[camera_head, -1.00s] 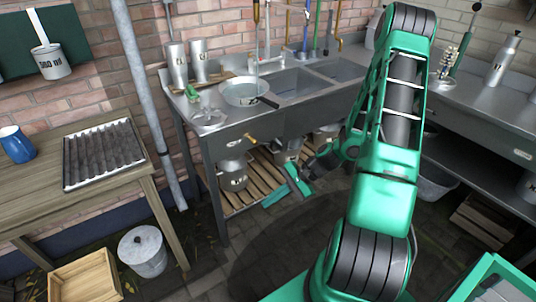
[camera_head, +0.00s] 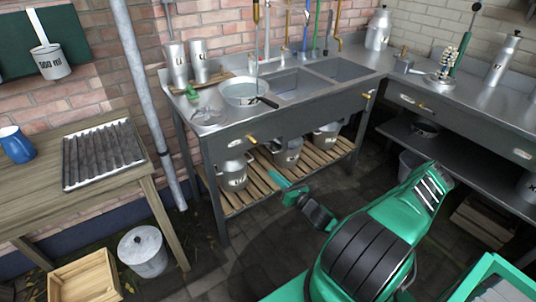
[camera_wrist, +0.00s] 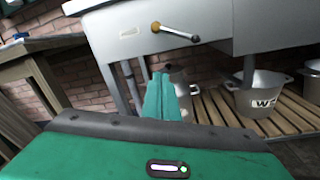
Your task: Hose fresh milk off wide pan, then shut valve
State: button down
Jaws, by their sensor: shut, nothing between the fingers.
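The wide pan (camera_head: 243,90), a shallow metal pan with a dark handle, sits at the left of the sink counter beneath a thin upright pipe. Whether milk is on it is too small to tell. A brass-knobbed valve lever (camera_head: 252,138) is on the counter's front panel below the pan. It also shows in the wrist view (camera_wrist: 176,32), its arm slanting slightly down to the right. My gripper (camera_head: 278,179) is shut and empty, in front of the lower shelf, below the valve and apart from it. Its green fingertips (camera_wrist: 161,95) are together in the wrist view.
Metal pots (camera_head: 287,152) stand on the slatted lower shelf (camera_head: 335,160). A wooden table (camera_head: 105,185) with a ridged tray is at left, a lidded can (camera_head: 143,252) on the floor. A second counter (camera_head: 470,110) runs along the right. Floor before the sink is clear.

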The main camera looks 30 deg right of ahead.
jog(key=w+d+r+m+h, duration=0.1)
jog(key=w+d, duration=0.1)
jog(key=w, duration=0.3)
jog(key=w+d+r+m, duration=0.1)
jog(key=w+r, duration=0.1)
jog(key=w, duration=0.3)
jog(key=shift+w+d+m+h, duration=0.3)
jog(key=shift+w+d+h, duration=0.05)
jog(key=shift+w+h, duration=0.05)
jog(key=shift+d+r, duration=0.1)
